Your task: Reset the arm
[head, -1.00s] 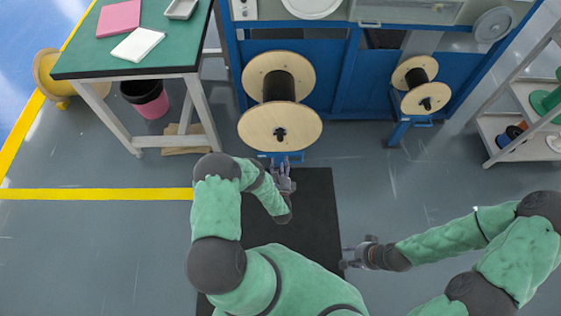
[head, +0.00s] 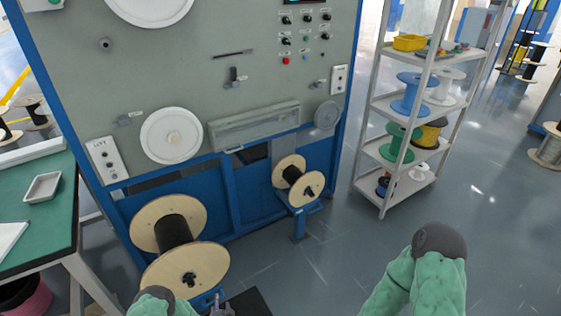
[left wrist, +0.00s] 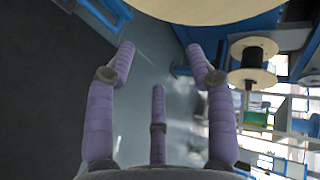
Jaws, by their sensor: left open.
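My left gripper (head: 220,304) shows at the bottom edge of the head view, just in front of the large cable reel (head: 172,232) with wooden flanges and a black core. In the left wrist view its purple fingers (left wrist: 160,68) are spread open with nothing between them. Part of the reel's wooden flange (left wrist: 205,8) shows at the top of that view, beyond the fingers. My right arm (head: 425,275) comes up at the lower right of the head view. Its gripper is out of frame.
A blue-framed machine (head: 232,95) stands ahead with a smaller reel (head: 297,180) on a blue stand. A green-topped table (head: 52,222) with a white tray (head: 42,187) is at the left. A shelf rack (head: 367,135) with spools is at the right. The floor (head: 345,225) between is clear.

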